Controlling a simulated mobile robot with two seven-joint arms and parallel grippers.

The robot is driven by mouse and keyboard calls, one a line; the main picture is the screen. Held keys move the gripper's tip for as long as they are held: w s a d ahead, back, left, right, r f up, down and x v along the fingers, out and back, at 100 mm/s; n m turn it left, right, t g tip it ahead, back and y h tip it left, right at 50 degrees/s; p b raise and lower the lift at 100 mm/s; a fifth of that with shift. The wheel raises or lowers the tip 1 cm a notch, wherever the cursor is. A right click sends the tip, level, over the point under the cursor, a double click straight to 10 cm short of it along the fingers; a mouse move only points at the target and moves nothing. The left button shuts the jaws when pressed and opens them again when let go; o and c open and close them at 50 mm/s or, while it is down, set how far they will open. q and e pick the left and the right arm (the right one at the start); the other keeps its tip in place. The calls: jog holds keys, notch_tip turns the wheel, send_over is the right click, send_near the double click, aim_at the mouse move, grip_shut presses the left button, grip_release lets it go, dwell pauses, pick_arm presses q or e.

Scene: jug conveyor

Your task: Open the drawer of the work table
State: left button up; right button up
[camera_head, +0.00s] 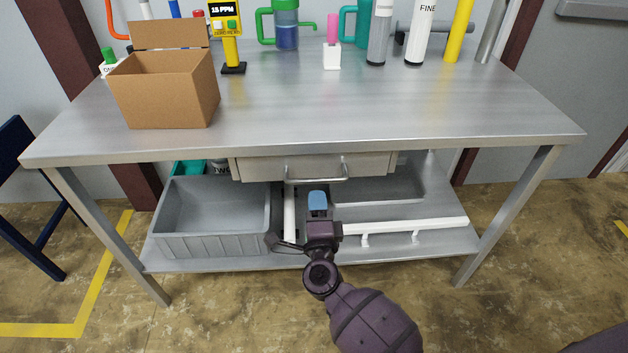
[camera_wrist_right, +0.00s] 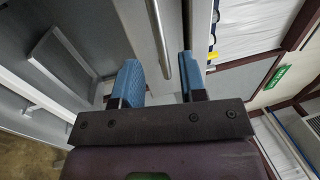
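The work table (camera_head: 330,110) is grey metal. Its drawer (camera_head: 262,169) sits under the front edge of the top and looks closed. A curved metal handle (camera_head: 316,180) is on the drawer front. My right gripper (camera_head: 318,198) is just in front of and below the handle. In the right wrist view, its two blue fingers (camera_wrist_right: 162,85) are apart with nothing between their tips. The handle bar (camera_wrist_right: 160,42) runs lengthwise there, ahead of the gap between them; I cannot tell whether it touches them. My left gripper is not in view.
An open cardboard box (camera_head: 165,95) stands on the table's left, with a yellow meter (camera_head: 230,50), jugs and bottles behind. The lower shelf holds a grey bin (camera_head: 210,215) and a white bar (camera_head: 410,226). The table's front middle is clear.

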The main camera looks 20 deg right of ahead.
aim_at(315, 179)
jog(key=x, duration=0.6)
jog(key=shift+w+d+r, duration=0.1)
jog(key=shift+w, duration=0.15)
grip_shut()
